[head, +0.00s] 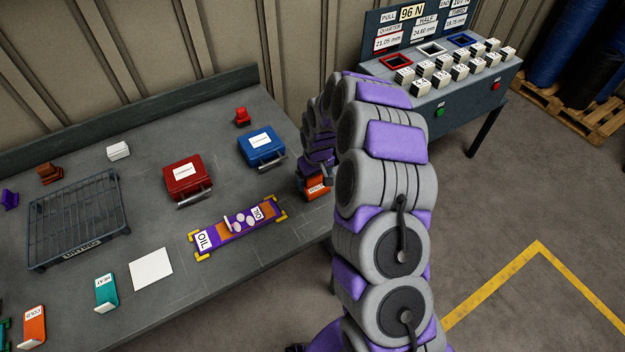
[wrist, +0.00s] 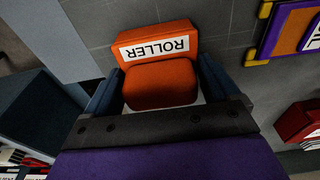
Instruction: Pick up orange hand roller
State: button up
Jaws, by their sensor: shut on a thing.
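The orange hand roller (wrist: 160,82) shows in the wrist view, with a white ROLLER label on its block. My gripper (wrist: 160,92) has a finger at each side of it and is shut on it. In the head view the orange roller (head: 315,188) is at the right part of the grey workbench, mostly hidden behind my arm. The gripper fingers are hidden there by my arm. I cannot tell whether the roller touches the bench.
A purple and orange OIL tray (head: 225,236) lies left of the roller. A blue case (head: 262,146) and a red case (head: 187,178) stand behind it. A wire rack (head: 75,215) is at the left. A console (head: 440,105) with white blocks stands beyond the bench.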

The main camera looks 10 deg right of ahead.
jog(key=shift+d+r, duration=0.15)
jog(key=r, duration=0.1)
jog(key=a+r, duration=0.1)
jog(key=r, duration=0.1)
jog(key=shift+a+r+p, duration=0.1)
jog(key=shift+a+p, duration=0.15)
jog(key=shift+p, duration=0.15)
jog(key=shift+s+a+r, duration=0.15)
jog(key=shift+s+a, duration=0.05)
jog(key=shift+s, duration=0.05)
jog(key=s+a, duration=0.3)
jog(key=s, duration=0.3)
jog(key=s+a+r+p, duration=0.1)
jog(key=s+a, duration=0.3)
jog(key=s, duration=0.3)
jog(key=shift+a+r+p, duration=0.15)
jog(key=shift+p, duration=0.15)
